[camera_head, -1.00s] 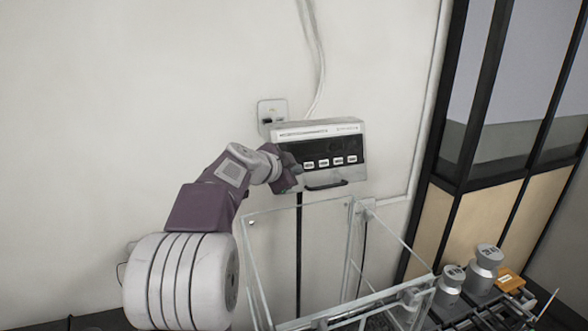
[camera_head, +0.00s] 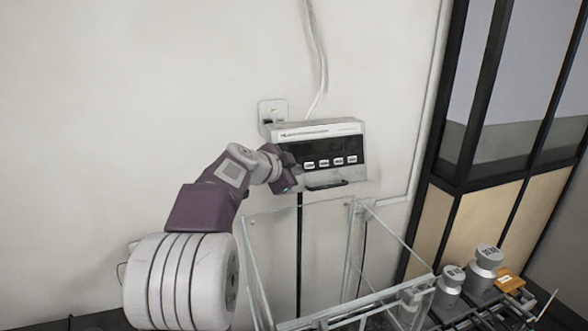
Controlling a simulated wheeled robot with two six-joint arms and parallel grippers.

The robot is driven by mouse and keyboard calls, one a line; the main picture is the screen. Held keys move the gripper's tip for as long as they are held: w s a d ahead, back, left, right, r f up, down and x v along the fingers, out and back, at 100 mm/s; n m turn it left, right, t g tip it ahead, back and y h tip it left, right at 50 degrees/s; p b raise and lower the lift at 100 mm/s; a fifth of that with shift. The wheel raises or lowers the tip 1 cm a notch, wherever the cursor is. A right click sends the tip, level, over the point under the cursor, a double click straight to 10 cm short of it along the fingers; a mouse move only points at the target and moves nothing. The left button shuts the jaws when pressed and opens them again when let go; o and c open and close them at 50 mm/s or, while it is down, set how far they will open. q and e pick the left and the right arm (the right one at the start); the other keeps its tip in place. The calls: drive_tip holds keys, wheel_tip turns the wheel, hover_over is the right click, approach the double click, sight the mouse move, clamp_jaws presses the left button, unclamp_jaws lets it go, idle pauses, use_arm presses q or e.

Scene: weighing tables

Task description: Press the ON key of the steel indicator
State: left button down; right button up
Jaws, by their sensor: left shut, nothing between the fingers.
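The steel indicator (camera_head: 335,151) is a grey box on a post against the wall, with a dark display and a row of several white keys (camera_head: 331,162) on its front. The key labels are too small to read. My left gripper (camera_head: 291,181) is shut and empty, at the left end of the indicator's front, left of the keys. It covers the lower left part of the front; I cannot tell whether it touches. My right gripper is not in view.
A glass draft shield (camera_head: 350,207) stands open-topped below the indicator. Grey weights (camera_head: 485,268) and an orange block (camera_head: 510,279) stand at the lower right. A wall socket (camera_head: 272,112) and white cables are behind.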

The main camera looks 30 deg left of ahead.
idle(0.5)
use_arm(q)
drive_tip(key=shift+w+a+f+b, duration=0.15)
drive_tip(key=shift+w+a+b, duration=0.2)
drive_tip(key=shift+b, duration=0.05)
drive_tip(key=shift+w+a+f, duration=0.1)
drive_tip(key=shift+w+a, duration=0.1)
drive_tip(key=shift+a, duration=0.1)
idle(0.8)
drive_tip(key=shift+b, duration=0.35)
drive_tip(key=shift+s+d+r+b, duration=0.25)
drive_tip(key=shift+s+d+b, duration=0.15)
drive_tip(key=shift+s+d, duration=0.15)
drive_tip(key=shift+d, duration=0.1)
